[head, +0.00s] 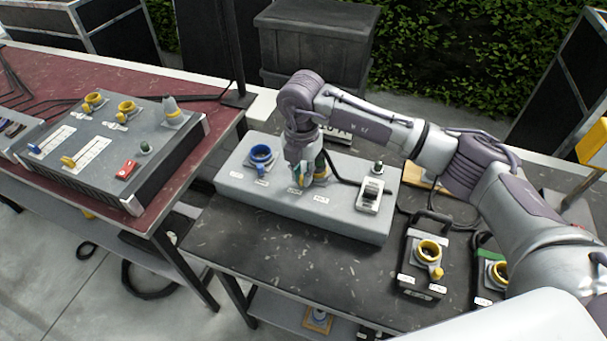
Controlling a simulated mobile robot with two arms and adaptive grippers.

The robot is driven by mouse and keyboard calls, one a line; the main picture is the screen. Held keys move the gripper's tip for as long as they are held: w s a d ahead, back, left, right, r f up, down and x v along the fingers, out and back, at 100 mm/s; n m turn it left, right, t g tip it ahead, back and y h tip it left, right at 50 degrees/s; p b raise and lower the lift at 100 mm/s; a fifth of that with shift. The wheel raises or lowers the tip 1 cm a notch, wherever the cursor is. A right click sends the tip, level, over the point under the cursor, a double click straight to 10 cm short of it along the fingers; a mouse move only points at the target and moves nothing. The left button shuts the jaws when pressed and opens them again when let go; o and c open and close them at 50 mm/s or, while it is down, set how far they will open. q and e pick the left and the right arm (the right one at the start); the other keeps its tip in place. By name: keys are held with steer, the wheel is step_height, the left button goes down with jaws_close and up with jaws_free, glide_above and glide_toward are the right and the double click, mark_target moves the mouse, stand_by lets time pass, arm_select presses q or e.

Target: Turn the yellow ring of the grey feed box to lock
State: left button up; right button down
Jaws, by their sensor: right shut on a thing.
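The grey feed box (345,222) is a long light-grey box on the dark table in the middle of the head view. A blue ring socket (261,156) sits at its left end and a switch block (370,194) at its right. My right gripper (308,178) points down onto the middle of the box and is shut around a fitting there. Yellow and green bits show at its fingers; this looks like the yellow ring (298,180), mostly hidden by the gripper, so its turn angle cannot be read. My left gripper is not in view.
Dark boxes with yellow rings (429,252) stand right of the feed box, below my right arm. A console (110,150) with yellow rings and sliders sits on the red table at left. A black cable runs beside the gripper. The dark table's front strip is clear.

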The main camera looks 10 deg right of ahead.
mark_target(302, 177)
steer(key=shift+w, duration=0.1)
stand_by(0.3)
steer(key=c, duration=1.1)
jaws_free()
steer(key=shift+r, duration=0.1)
step_height(302, 177, up, 12)
